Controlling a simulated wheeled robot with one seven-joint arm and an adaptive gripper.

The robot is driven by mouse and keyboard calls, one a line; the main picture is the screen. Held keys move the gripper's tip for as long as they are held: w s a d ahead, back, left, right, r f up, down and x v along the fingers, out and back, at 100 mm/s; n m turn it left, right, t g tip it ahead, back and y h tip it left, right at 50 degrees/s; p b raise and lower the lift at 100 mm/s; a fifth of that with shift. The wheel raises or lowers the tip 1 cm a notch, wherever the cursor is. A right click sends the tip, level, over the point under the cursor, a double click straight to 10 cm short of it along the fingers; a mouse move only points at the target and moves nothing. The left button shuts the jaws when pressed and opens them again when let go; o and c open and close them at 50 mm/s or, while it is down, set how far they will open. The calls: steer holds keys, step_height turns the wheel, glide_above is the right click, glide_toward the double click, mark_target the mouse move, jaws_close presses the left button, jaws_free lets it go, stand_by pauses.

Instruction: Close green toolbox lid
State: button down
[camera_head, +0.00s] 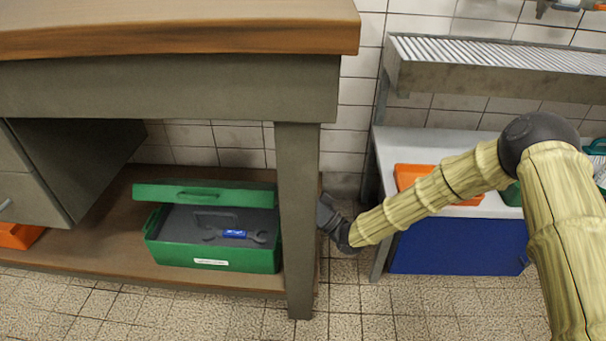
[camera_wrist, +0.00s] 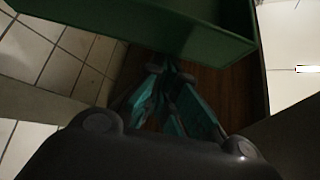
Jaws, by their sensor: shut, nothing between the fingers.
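The green toolbox (camera_head: 215,256) sits on the lower wooden shelf of the workbench. Its lid (camera_head: 205,194) is raised at the back, with a handle on it, and the grey inside shows. A wrench with a blue part (camera_head: 234,234) lies inside. My gripper (camera_head: 322,214) is just right of the bench leg, with its tips partly hidden by the leg. In the wrist view my gripper's fingers (camera_wrist: 160,66) are together and empty, close to a large green panel of the toolbox (camera_wrist: 190,28). I cannot tell whether they touch it.
The bench leg (camera_head: 299,230) stands between the toolbox and my arm. The thick bench top (camera_head: 170,28) overhangs the shelf (camera_head: 110,240). A drawer unit (camera_head: 70,165) hangs at left, with an orange box (camera_head: 18,235) below. A blue bin (camera_head: 455,247) stands at right.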

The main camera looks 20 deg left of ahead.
mark_target(276, 203)
steer(key=s+f+n+g, duration=0.1)
steer(key=n+g, duration=0.1)
steer(key=n, duration=0.1)
steer(key=s+f+n+g+y+b, duration=0.1)
steer(key=s+f+n+g, duration=0.1)
steer(key=n, duration=0.1)
steer(key=s+d+f+n+g+b, duration=0.1)
steer(key=f+n+g, duration=0.1)
steer(key=n+g, duration=0.1)
steer(key=shift+s+d+y, duration=0.1)
steer(key=shift+s+y, duration=0.2)
steer(key=shift+y, duration=0.1)
steer(key=shift+s+d+f+n+g+b, duration=0.1)
steer(key=shift+s+f+n+g+b, duration=0.15)
steer(key=shift+f+n+g, duration=0.4)
steer(key=shift+s+d+f+n+g+b, duration=0.1)
steer(key=shift+s+f+n+g, duration=0.15)
steer(key=shift+n+g, duration=0.7)
steer(key=shift+s+f+n+g+b, duration=0.2)
steer(key=shift+f+n+g, duration=0.3)
steer(key=shift+n, duration=0.5)
steer(key=shift+g+h, duration=0.3)
step_height(276, 203, up, 10)
steer(key=shift+r, duration=0.15)
